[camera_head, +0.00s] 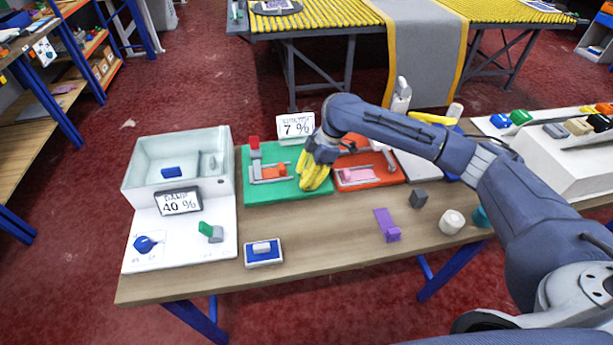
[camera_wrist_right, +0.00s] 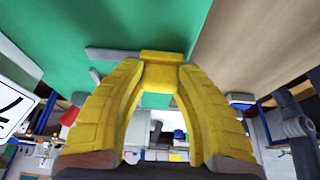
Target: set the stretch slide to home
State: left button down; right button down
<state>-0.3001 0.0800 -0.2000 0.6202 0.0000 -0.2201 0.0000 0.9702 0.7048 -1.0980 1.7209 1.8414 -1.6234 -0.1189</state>
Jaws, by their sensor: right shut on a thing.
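A green board (camera_head: 262,193) lies at the table's back middle, with a grey track holding red and orange parts (camera_head: 273,171). Behind it a white sign (camera_head: 296,126) reads 7 %; its upper word is too small to read surely. My right gripper (camera_head: 312,184) points down at the board's right edge, its yellow fingers hiding what is under them. In the wrist view, the right gripper (camera_wrist_right: 160,88) is shut on a yellow block (camera_wrist_right: 160,66), beside a grey bar (camera_wrist_right: 112,54) on the green surface. I cannot tell surely that this block is the stretch slide's handle. My left gripper is out of view.
An orange board (camera_head: 368,182) with a pink piece lies just right of the gripper. A white basin (camera_head: 135,182) and a DAMP 40 % sign (camera_head: 179,201) stand at left. A blue-white block (camera_head: 263,252), purple bracket (camera_head: 387,225) and dark cube (camera_head: 418,197) sit in front.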

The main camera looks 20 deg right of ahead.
jog(key=shift+a, duration=0.55)
jog(key=c, duration=0.9)
grip_release()
jog(key=shift+a, duration=0.15)
jog(key=shift+w+d+r, duration=0.1)
jog(key=shift+d+r, duration=0.2)
jog(key=shift+r, duration=0.25)
jog(key=v, duration=1)
jog(key=shift+d+r, duration=0.2)
jog(key=shift+r, duration=0.1)
